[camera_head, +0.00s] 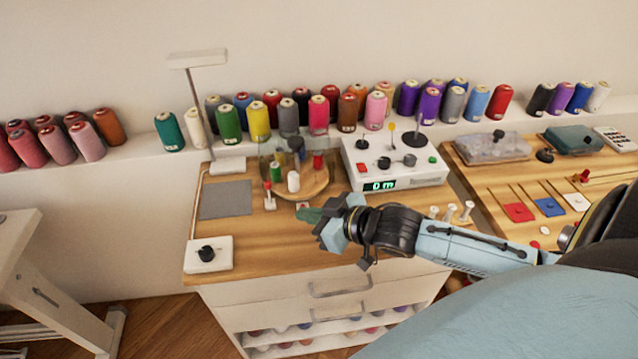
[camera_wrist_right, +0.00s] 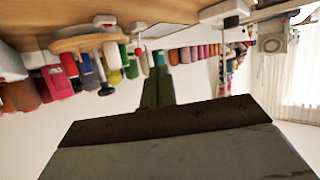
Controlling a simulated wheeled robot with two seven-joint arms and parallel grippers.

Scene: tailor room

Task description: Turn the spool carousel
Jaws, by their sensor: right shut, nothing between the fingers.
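The spool carousel (camera_head: 318,186) is a round wooden turntable on the table, behind and slightly left of my right gripper. It carries a few small spools, among them a green one, a white one and a red one, and a dark knob at its top. A clear cover seems to surround part of it. My right gripper (camera_head: 308,214) is shut and empty, its green fingers pointing left just in front of the carousel. In the right wrist view the carousel (camera_wrist_right: 85,42) appears upside down at upper left, apart from the fingers (camera_wrist_right: 157,88). My left gripper is not in view.
A white control box (camera_head: 400,172) with knobs and a green display stands right of the carousel. A lamp (camera_head: 228,163) and grey mat (camera_head: 226,199) lie left. A small box with a black knob (camera_head: 208,255) sits at front left. Thread cones line the back shelf.

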